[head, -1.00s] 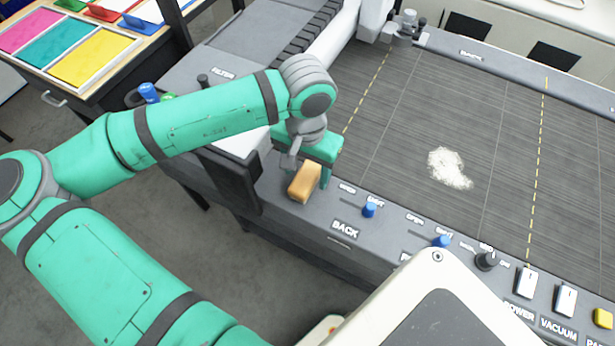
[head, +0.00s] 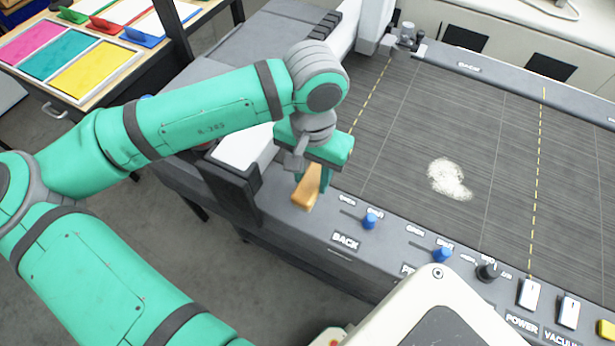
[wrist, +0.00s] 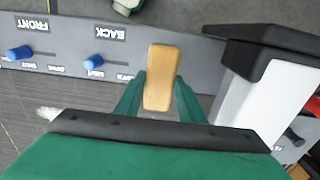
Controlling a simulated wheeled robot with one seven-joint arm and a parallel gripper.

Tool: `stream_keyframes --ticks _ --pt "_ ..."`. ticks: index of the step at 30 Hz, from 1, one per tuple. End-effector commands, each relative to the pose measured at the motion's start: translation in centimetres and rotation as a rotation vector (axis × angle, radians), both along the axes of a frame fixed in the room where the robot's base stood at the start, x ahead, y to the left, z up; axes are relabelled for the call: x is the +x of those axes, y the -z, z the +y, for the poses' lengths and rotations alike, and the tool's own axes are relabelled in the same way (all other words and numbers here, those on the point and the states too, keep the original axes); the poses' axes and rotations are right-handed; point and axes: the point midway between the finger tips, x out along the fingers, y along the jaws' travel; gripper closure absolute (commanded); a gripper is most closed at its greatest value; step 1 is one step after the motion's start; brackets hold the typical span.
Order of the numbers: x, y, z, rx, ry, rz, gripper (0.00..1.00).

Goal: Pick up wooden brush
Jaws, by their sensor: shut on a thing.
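The wooden brush shows as a tan wooden block (head: 306,190) at the left end of the machine's front panel. My green gripper (head: 320,180) is over it and shut on it. In the wrist view the brush (wrist: 160,75) is between the two green fingers (wrist: 158,98), its long side pointing away from my palm. In the head view it looks tilted, and I cannot tell whether it touches the panel. Its bristles are not visible.
The machine's dark bed (head: 420,130) bears a white powder pile (head: 449,178). Blue sliders (head: 370,220) and a black knob (head: 488,271) stand on the front panel. A dark post with a white top (head: 240,155) is close left of my gripper. A table with coloured panels (head: 60,55) is at upper left.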

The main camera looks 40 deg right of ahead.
Motion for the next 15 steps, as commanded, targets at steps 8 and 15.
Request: stream_keyframes --ticks 8,15 --pt "-5.9 -5.1 0.3 -0.001 0.009 -0.004 0.89" --pt "-10.2 -7.0 0.5 0.0 0.005 -0.003 0.89"
